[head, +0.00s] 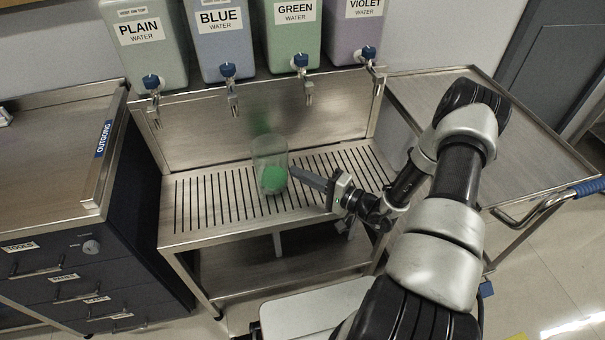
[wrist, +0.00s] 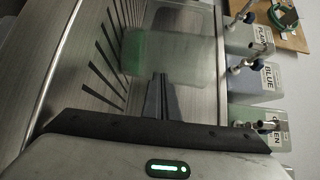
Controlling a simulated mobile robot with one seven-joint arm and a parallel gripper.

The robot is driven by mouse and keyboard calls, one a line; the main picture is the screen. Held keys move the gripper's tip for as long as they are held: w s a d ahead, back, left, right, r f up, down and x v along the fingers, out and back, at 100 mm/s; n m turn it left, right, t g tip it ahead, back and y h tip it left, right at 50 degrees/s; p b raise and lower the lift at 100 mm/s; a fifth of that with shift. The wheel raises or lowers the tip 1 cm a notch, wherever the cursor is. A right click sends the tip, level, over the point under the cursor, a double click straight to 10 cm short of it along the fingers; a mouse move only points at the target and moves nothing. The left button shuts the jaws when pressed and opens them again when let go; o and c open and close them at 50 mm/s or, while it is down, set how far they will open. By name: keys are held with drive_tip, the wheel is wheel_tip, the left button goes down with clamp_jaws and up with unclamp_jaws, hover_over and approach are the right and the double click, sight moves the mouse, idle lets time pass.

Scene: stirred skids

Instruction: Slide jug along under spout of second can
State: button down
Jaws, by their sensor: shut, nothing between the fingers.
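A clear jug (head: 268,152) with a green patch low on it stands upright on the slotted drip shelf (head: 215,210). In the wrist view the see-through, green-tinted jug (wrist: 170,50) is just ahead of the fingers. My gripper (head: 293,171) is shut and empty, low at the jug's right side; I cannot tell whether it touches. The second can, labelled BLUE (head: 218,45), has a spout (head: 232,101) behind and left of the jug. The wrist view also shows the BLUE can (wrist: 262,79) and my finger tips (wrist: 160,78).
The PLAIN can (head: 145,55), GREEN can (head: 292,40) and VIOLET can (head: 352,30) stand on the same ledge, each with a tap. A drawer cabinet (head: 75,240) is left and a steel cart (head: 440,85) is right. The shelf left of the jug is bare.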

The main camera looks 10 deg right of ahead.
sight(277, 180)
drive_tip(key=a, duration=0.7)
drive_tip(key=shift+w+a, duration=0.15)
